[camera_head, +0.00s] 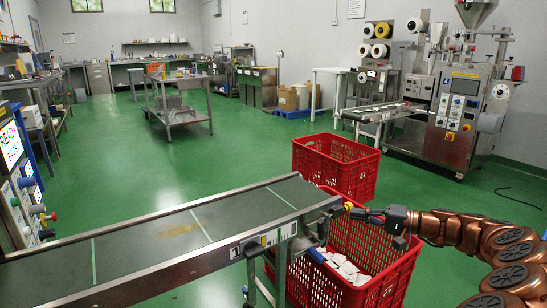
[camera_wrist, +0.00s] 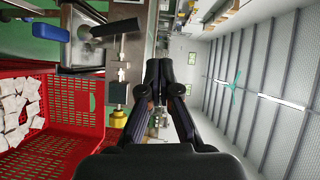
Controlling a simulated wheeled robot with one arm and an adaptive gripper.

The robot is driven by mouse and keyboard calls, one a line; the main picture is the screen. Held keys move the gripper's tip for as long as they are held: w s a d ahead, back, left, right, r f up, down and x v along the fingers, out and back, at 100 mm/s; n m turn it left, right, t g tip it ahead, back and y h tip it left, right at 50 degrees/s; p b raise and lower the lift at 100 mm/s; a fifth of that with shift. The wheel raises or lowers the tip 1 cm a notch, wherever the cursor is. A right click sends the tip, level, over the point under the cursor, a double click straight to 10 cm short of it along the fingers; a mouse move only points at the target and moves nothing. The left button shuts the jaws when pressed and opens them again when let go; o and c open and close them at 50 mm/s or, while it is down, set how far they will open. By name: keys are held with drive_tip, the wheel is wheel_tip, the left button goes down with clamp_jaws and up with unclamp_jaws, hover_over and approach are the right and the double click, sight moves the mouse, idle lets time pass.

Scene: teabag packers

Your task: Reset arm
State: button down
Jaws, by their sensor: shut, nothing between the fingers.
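My copper-coloured arm (camera_head: 455,232) reaches in from the right in the head view. My gripper (camera_head: 360,213) hangs over the near red crate, close to the end of the conveyor. In the wrist view my gripper (camera_wrist: 165,68) has its two dark fingers together, with nothing held between them. The picture there is turned on its side, with the ceiling at the right.
A conveyor (camera_head: 150,240) runs from lower left to the near red crate (camera_head: 385,290), which holds white teabags (camera_head: 345,268). It also shows in the wrist view (camera_wrist: 75,103). A second red crate (camera_head: 335,170) stands behind. Packing machines (camera_head: 455,110) stand at right. Green floor (camera_head: 240,135) is open beyond.

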drive_tip(key=s+a+r+n+g+h+p, duration=0.15)
drive_tip(key=s+a+r+g+p, duration=0.25)
drive_tip(key=s+a+r+p, duration=0.4)
drive_tip(key=s+a+r+n+g+p, duration=0.35)
drive_tip(key=s+a+r, duration=0.25)
drive_tip(key=a+r, duration=0.5)
drive_tip(key=s+a+r+n+g+h+p, duration=0.1)
drive_tip(key=s+a+r+h+p, duration=0.15)
drive_tip(key=s+p, duration=0.35)
drive_tip(key=s+a+r+g+h+p, duration=0.1)
drive_tip(key=s+r+h+p, duration=0.2)
drive_tip(key=s, duration=0.5)
drive_tip(key=s+d+r+m+h+p, duration=0.1)
drive_tip(key=s+d+h+p, duration=0.3)
drive_tip(key=s, duration=0.5)
drive_tip(key=s+d+r+h+p, duration=0.3)
drive_tip(key=s+d+h+p, duration=0.1)
drive_tip(key=s+d+p, duration=0.5)
drive_tip(key=shift+d+r+m+p, duration=0.15)
drive_tip(key=shift+r+m+p, duration=0.25)
drive_tip(key=shift+p, duration=0.25)
drive_tip(key=shift+s+d, duration=0.1)
